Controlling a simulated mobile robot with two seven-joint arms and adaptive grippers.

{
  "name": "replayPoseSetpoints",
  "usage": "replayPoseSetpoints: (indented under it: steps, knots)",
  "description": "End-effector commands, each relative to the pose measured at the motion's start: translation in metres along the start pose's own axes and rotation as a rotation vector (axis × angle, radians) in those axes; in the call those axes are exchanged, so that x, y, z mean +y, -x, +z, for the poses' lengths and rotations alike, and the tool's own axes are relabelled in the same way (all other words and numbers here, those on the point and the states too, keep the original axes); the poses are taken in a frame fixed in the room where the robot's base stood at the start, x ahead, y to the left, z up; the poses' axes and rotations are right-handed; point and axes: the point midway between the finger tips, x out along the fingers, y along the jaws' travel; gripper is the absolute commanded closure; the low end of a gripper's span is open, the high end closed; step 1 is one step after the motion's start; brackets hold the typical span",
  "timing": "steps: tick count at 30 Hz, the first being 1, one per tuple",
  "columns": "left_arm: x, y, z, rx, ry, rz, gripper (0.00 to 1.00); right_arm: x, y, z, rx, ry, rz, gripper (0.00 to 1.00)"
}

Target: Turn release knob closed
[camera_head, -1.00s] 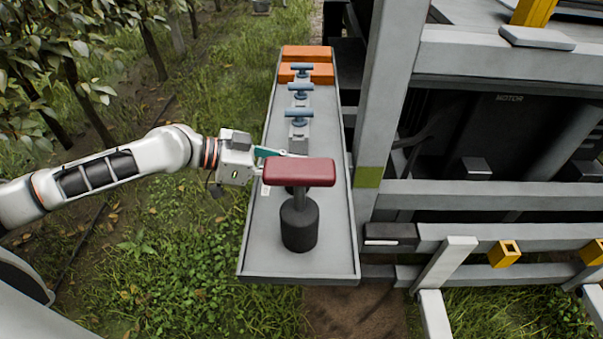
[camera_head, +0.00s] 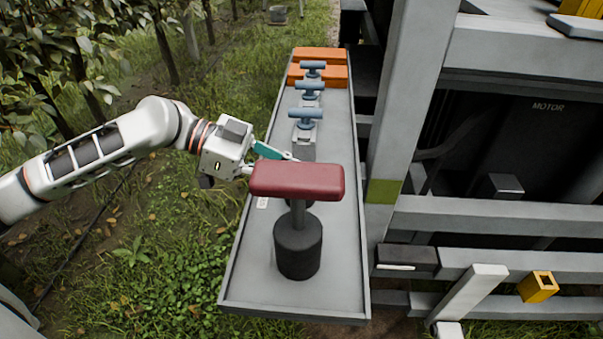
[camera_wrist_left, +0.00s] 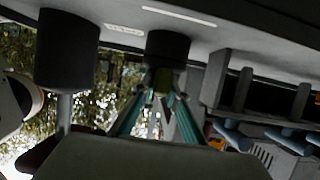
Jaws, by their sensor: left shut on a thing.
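My left gripper (camera_head: 268,164) reaches in from the left, just behind the red T-handle. In the left wrist view its teal fingers (camera_wrist_left: 154,112) are shut on a dark round knob (camera_wrist_left: 168,46) on the grey panel. In the head view the red handle hides most of the fingertips and the knob. I cannot tell the knob's turn angle. The grey panel (camera_head: 337,290) is a long tray with a raised rim. My right gripper is not in view.
The red T-handle (camera_head: 297,181) on its black base (camera_head: 298,248) stands close in front of my fingers. Several blue T-handles (camera_head: 305,114) and orange blocks (camera_head: 319,77) lie farther back. A grey machine frame (camera_head: 410,100) stands to the right. Grass and trees fill the left.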

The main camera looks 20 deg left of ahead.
Motion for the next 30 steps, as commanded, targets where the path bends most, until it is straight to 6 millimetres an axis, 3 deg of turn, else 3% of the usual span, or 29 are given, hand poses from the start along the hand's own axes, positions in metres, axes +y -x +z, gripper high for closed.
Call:
replayPoseSetpoints:
  steps: [10,11,12,13,24,30]
  knots:
    - [0.001,-0.001,0.001,-0.003,-0.003,0.004,1.0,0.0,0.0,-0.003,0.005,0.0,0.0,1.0]
    - [0.001,-0.001,0.001,-0.002,-0.003,0.004,0.81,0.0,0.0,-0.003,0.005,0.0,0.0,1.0]
    - [0.001,-0.001,0.001,-0.002,-0.002,0.004,0.71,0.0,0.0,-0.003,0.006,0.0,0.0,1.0]
    - [0.001,-0.001,0.001,-0.002,-0.002,0.003,0.69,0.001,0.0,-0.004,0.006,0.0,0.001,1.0]
    - [0.0,0.002,0.001,-0.002,-0.001,0.001,0.69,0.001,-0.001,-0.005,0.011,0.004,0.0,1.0]
    - [-0.001,0.028,0.002,-0.005,0.001,-0.002,0.69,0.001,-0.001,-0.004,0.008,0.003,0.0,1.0]
